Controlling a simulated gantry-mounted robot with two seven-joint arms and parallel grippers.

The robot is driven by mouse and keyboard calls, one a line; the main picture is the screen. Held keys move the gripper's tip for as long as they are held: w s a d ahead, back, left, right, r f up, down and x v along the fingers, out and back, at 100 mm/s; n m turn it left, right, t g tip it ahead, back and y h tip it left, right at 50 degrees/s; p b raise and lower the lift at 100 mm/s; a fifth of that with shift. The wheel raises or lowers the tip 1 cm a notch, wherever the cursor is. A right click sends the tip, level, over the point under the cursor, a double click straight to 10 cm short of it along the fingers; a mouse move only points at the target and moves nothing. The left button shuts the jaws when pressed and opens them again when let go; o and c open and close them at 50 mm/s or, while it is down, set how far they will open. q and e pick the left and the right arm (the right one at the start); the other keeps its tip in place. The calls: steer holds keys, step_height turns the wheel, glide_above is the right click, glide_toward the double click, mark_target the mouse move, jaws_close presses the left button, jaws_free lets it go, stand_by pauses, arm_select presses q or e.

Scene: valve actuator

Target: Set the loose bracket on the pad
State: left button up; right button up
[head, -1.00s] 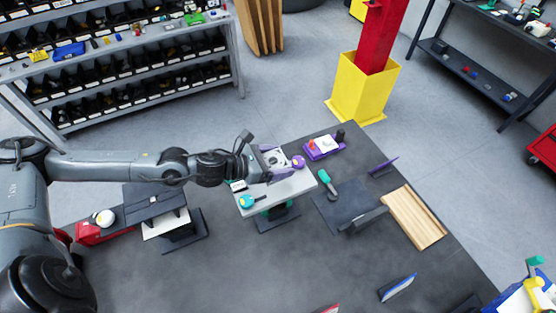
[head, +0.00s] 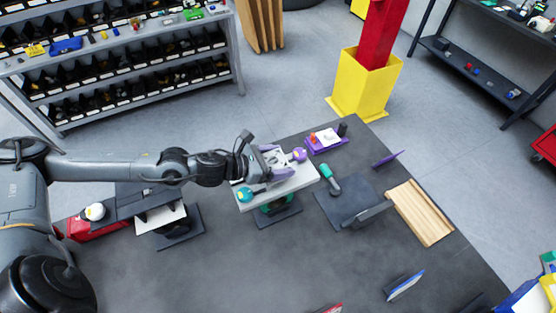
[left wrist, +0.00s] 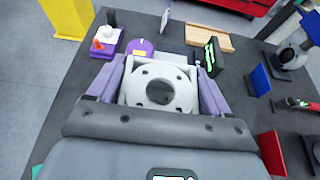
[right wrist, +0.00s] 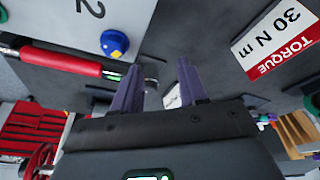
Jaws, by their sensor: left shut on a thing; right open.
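My left gripper (head: 272,157) is shut on a pale grey bracket. In the left wrist view the bracket (left wrist: 160,88) is a round flange with a large centre hole and small bolt holes, between two purple fingers. In the head view it is over the far part of a white plate (head: 300,184) on a teal-and-dark stand; I cannot tell whether it touches. A teal knob (head: 244,194) and a purple knob (head: 299,155) sit at the plate. Which surface is the pad is unclear. My right gripper (right wrist: 160,78) is open and empty, outside the head view.
A purple tray (head: 326,146) with small parts stands beyond the plate. A dark square base (head: 345,203) and wooden block (head: 418,212) lie right of it. In the right wrist view, a red handle (right wrist: 62,62) and torque sign (right wrist: 272,38) are near. The bench's front middle is clear.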

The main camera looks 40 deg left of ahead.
arm_select(q)
steer(key=shift+b, duration=0.85)
arm_select(e)
steer(key=shift+f, duration=0.75)
stand_by(1.1)
arm_select(q)
steer(key=shift+f+b, duration=1.05)
arm_select(e)
steer(key=shift+f, duration=0.2)
arm_select(q)
steer(key=o, duration=1.2)
steer(key=shift+s, duration=0.1)
steer(key=shift+o, duration=0.7)
steer(key=shift+f, duration=0.1)
